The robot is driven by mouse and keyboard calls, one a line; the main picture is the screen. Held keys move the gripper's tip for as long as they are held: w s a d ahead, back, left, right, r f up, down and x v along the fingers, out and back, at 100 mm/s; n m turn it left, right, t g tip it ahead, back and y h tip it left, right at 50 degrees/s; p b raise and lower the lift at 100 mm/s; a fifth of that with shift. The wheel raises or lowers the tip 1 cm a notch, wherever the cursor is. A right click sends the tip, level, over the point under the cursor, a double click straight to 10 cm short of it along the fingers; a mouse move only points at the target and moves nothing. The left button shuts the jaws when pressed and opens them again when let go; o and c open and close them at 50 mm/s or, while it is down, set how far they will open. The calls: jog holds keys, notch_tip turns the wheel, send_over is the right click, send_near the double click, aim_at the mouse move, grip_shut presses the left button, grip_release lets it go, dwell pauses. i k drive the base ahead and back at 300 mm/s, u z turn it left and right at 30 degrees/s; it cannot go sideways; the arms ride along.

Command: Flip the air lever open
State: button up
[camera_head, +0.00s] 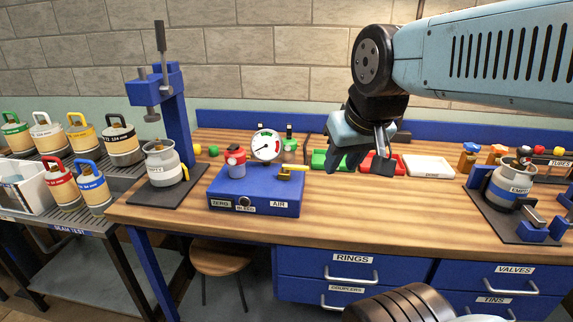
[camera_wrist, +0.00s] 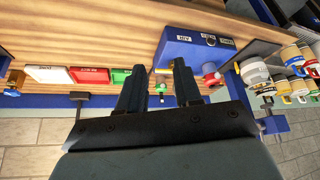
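The yellow air lever (camera_head: 291,168) sits on top of the blue box (camera_head: 250,190), at its right side above the label AIR. It points roughly sideways. The blue box (camera_wrist: 196,46) shows there beyond the right finger; the lever is not clear.
Green and red bins and a white bin (camera_head: 428,167) lie at the back of the bench. A blue press (camera_head: 170,100) with a grey cylinder stands left. Another cylinder (camera_head: 507,185) stands in a fixture at right. The bench front, right of the box, is clear.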

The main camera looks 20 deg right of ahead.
aim_at(285, 167)
jog(key=u, duration=0.85)
jog(key=k, duration=1.25)
jog(key=z, duration=1)
jog(key=i, duration=1.05)
